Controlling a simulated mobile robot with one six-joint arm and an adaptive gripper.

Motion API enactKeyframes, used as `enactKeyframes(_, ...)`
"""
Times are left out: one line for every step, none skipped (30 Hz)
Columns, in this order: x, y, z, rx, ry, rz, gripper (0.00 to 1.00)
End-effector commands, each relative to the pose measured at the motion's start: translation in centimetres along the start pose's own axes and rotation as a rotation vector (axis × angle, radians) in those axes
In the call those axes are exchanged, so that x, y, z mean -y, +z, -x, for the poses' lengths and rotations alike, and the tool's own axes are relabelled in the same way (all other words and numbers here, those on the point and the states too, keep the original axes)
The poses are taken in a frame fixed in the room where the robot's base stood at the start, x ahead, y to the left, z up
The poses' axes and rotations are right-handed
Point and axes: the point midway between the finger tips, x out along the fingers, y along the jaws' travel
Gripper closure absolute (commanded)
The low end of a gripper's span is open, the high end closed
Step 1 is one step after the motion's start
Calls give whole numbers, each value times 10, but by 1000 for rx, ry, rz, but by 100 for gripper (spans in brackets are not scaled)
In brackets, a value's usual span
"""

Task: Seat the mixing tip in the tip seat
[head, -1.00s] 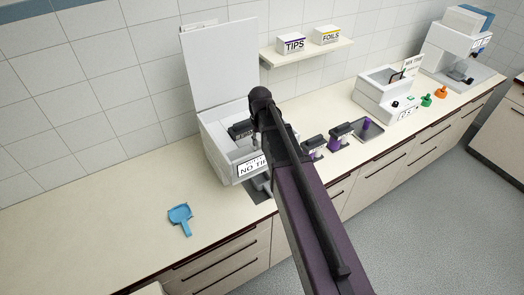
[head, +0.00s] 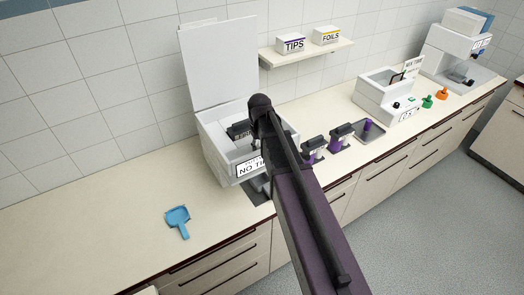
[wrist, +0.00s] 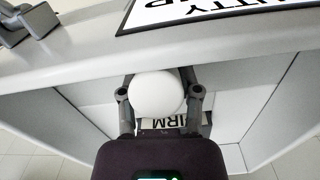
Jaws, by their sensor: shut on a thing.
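My gripper (wrist: 160,95) is shut on a smooth white rounded thing (wrist: 156,96) in the wrist view. I cannot tell what this thing is. In the head view my dark arm hides the gripper. The arm crosses in front of a white machine (head: 215,135) with a raised lid and a "NO TI..." label (head: 249,169). The tip seat cannot be made out. A small purple piece (head: 367,125) stands upright on a dark tray (head: 378,133). Green (head: 427,102) and orange (head: 441,93) pieces stand farther right. I cannot tell which piece is the mixing tip.
Two dark-and-white devices with purple parts (head: 341,137) stand right of my arm. A blue scoop (head: 178,220) lies on the clear left counter. A second white machine (head: 384,98) stands farther right. A shelf (head: 307,54) holds boxes marked TIPS and FOILS.

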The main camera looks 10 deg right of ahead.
Motion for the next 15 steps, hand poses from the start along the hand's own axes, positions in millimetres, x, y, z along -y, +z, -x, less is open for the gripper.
enactKeyframes(0,-1,-5,-2,1,0,100)
enactKeyframes(0,-1,-5,-2,1,0,100)
enactKeyframes(0,-1,-6,-2,1,0,100)
enactKeyframes(0,-2,-6,-2,1,0,100)
enactKeyframes(0,-2,-6,-2,1,0,100)
enactKeyframes(0,-2,-5,-2,1,0,100)
enactKeyframes(0,-2,-5,-2,1,0,100)
enactKeyframes(0,-2,-5,-3,1,0,100)
enactKeyframes(0,-2,-5,-3,1,0,100)
enactKeyframes(0,-2,-5,-3,1,0,100)
enactKeyframes(0,-2,-5,-3,1,0,100)
enactKeyframes(0,-2,-5,-3,2,0,48)
enactKeyframes(0,-2,-5,-3,2,0,39)
enactKeyframes(0,-2,-5,-3,2,0,31)
enactKeyframes(0,-2,-5,-3,1,0,23)
